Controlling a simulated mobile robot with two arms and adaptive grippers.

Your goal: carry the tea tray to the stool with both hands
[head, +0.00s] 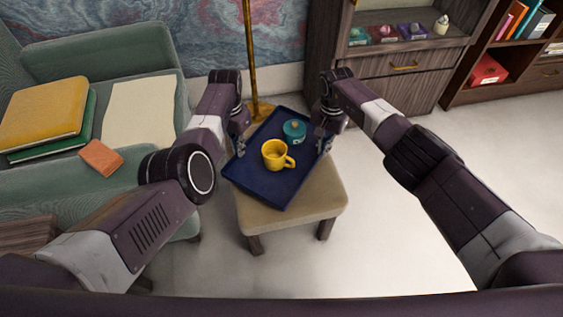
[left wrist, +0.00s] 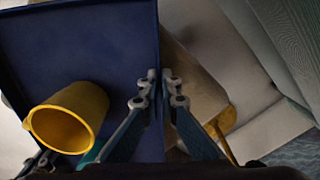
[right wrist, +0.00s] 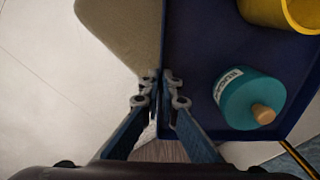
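The dark blue tea tray (head: 262,187) is over the stool (head: 318,202), which has a beige cushion and dark wooden legs. The tray sits turned relative to the stool, its far part beyond the cushion; I cannot tell whether it touches the cushion. A yellow mug (head: 275,154) and a teal lidded pot (head: 294,130) with a wooden knob stand upright on the tray. My left gripper (head: 240,145) is shut on the tray's left rim, one finger on each side (left wrist: 160,85). My right gripper (head: 322,140) is shut on the right rim, also seen in the right wrist view (right wrist: 160,85).
A brass lamp pole (head: 251,60) stands just behind the tray. A green sofa (head: 110,50) with books (head: 45,112) and a small orange-brown book (head: 101,157) is on the left. A wooden cabinet (head: 400,85) stands behind on the right. The pale floor (head: 390,240) at front right is clear.

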